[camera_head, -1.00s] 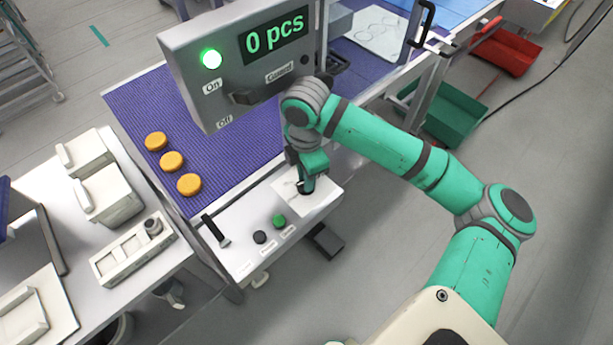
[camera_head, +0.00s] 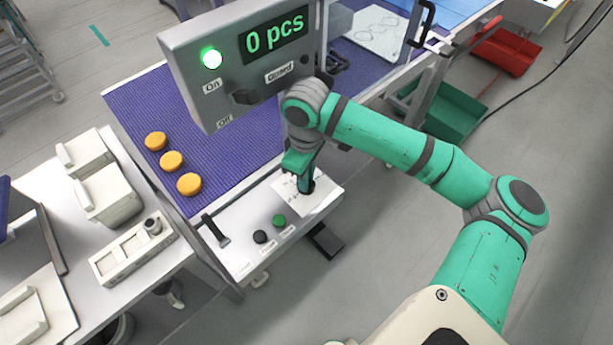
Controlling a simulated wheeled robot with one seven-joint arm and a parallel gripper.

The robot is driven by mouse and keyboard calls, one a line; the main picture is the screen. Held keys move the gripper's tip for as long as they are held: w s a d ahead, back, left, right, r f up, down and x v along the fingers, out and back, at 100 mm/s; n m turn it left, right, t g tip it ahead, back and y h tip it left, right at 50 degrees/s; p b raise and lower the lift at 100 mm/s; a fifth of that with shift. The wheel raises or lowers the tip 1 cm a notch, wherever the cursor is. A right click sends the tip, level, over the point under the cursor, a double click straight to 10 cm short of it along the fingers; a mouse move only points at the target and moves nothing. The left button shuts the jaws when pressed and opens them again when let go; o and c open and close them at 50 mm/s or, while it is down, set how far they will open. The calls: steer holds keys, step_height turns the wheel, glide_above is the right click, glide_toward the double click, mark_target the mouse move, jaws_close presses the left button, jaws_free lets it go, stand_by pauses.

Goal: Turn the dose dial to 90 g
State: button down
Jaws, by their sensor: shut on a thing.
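The dose dial (camera_head: 307,188) is a dark round knob on a white scale plate (camera_head: 318,205) at the right end of the front control panel. Only its edge shows below my fingers; its pointer and most of the scale are hidden, so the dose reading cannot be told. My gripper (camera_head: 304,183) points down over the plate and is shut on the dial.
A grey display box (camera_head: 240,65) shows "0 pcs" with a lit green lamp, close behind my wrist. A lever (camera_head: 216,231), black button (camera_head: 260,237) and green button (camera_head: 279,221) sit left of the dial. Several orange rounds (camera_head: 171,161) lie on the blue belt (camera_head: 225,150).

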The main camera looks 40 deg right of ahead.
steer(key=m, duration=0.4)
steer(key=shift+w+m, duration=0.1)
steer(key=shift+m, duration=0.2)
steer(key=shift+r+m, duration=0.1)
steer(key=shift+m, duration=2.5)
steer(key=c, duration=1.7)
jaws_free()
step_height(320, 180, up, 7)
steer(key=shift+r, duration=0.2)
